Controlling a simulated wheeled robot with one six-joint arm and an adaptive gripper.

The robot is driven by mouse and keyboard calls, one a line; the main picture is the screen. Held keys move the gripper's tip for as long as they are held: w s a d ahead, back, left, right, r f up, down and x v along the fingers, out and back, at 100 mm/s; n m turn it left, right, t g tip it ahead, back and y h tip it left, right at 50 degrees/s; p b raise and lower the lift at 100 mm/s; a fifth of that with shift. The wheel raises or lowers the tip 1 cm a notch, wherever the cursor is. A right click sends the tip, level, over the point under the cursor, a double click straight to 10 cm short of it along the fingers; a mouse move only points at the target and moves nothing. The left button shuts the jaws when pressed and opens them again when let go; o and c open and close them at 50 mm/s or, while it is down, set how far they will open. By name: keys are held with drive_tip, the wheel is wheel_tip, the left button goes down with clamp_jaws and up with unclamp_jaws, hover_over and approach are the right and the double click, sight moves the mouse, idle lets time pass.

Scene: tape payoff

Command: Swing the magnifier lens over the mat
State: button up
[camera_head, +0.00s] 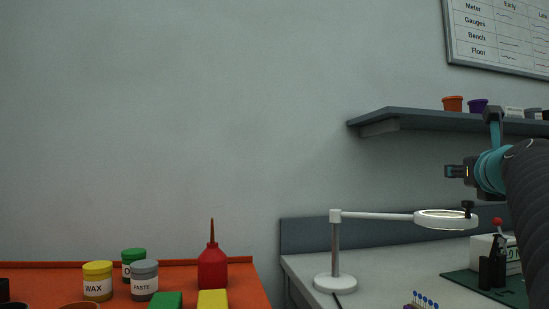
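The magnifier lamp stands on the grey bench with a round white base (336,284), an upright post and a level arm reaching right. Its ring-shaped lens head (446,220) is at the arm's end, lit, with a small dark knob on its right rim. The dark green mat (460,277) lies on the bench at the right, lower than the lens head and mostly to its right. My gripper (456,171) appears as a small dark shape left of my teal wrist, above the lens head and apart from it. Its fingers are too small to read.
A white box with a red knob (497,222) and dark upright items (491,272) stand at the mat. A shelf (400,122) with small tubs is above. A red bottle (212,268) and jars stand on the orange surface at left. Blue-tipped pieces (421,300) are in front.

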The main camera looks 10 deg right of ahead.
drive_tip(key=shift+r, duration=2)
